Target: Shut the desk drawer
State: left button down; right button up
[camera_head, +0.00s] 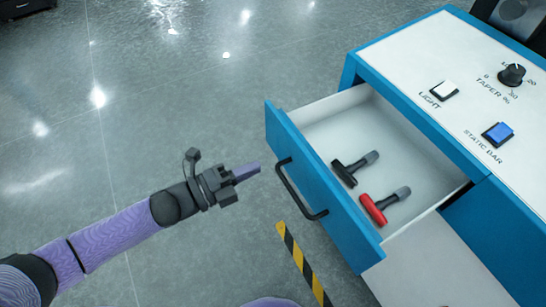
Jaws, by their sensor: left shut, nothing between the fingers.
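The desk drawer (318,190) has a blue front with a black bar handle (297,192) and stands pulled out of the blue and white desk (424,58). Its white inside shows, with a black-handled tool (345,173) and a red-handled tool (374,210) lying in it. My left gripper (247,172) is shut and empty. In the picture it is just left of the drawer front, a short way from the handle, and it points toward the front. I cannot tell its exact height against the handle. My right gripper is not in view.
The desk top carries a black taper knob (511,75), a white light switch (444,91) and a blue static bar switch (497,134). A yellow and black striped strip (303,263) lies on the grey floor below the drawer. The floor to the left is clear.

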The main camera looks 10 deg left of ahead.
aim_at(285, 154)
pick_arm(q)
jog(key=b+x, duration=0.1)
jog(key=x, duration=0.4)
jog(key=shift+d, duration=0.1)
jog(key=shift+w, duration=0.1)
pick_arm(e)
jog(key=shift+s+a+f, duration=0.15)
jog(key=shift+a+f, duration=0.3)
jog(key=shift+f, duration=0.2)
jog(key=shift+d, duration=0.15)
